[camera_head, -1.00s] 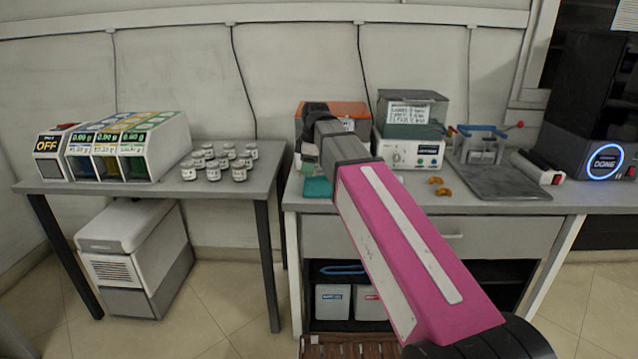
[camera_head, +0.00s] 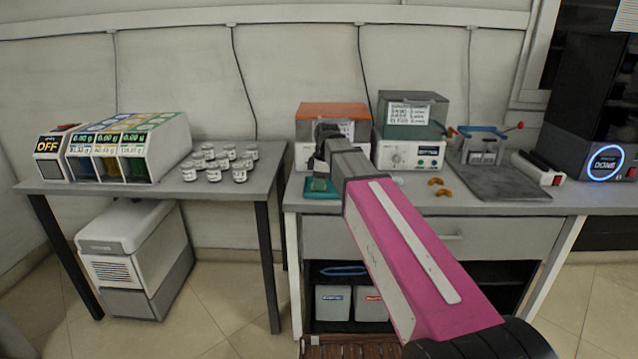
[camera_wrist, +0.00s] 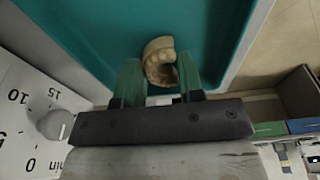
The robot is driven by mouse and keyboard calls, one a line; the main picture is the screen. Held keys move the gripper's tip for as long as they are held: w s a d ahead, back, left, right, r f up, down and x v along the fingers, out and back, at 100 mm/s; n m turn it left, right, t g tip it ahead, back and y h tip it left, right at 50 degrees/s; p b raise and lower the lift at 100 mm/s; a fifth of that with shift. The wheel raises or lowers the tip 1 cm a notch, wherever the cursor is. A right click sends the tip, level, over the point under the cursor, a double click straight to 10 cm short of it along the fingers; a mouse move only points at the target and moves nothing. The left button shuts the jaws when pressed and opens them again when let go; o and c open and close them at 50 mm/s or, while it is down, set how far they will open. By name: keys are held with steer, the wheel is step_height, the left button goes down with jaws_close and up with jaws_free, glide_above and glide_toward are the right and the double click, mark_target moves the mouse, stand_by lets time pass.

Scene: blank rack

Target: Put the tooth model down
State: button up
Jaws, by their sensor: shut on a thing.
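My gripper (camera_wrist: 160,78) is shut on the tooth model (camera_wrist: 158,52), a beige arch between its two green fingers in the wrist view. The teal tray (camera_wrist: 215,25) fills the view behind the model. In the head view the tray (camera_head: 316,195) lies at the left front of the right bench, and my gripper (camera_head: 319,168) points down over it. The model cannot be made out there. I cannot tell whether the model touches the tray floor.
An orange-topped machine (camera_head: 333,112) stands just behind the tray, and a green-lidded machine (camera_head: 412,120) is to its right. Orange arch pieces (camera_head: 440,187) lie on the bench (camera_head: 380,200). Several small jars (camera_head: 213,172) stand on the left table (camera_head: 230,205).

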steer(key=o, duration=0.9)
steer(key=shift+f, duration=0.15)
step_height(320, 180, up, 12)
steer(key=d, duration=0.1)
steer(key=shift+d, duration=0.35)
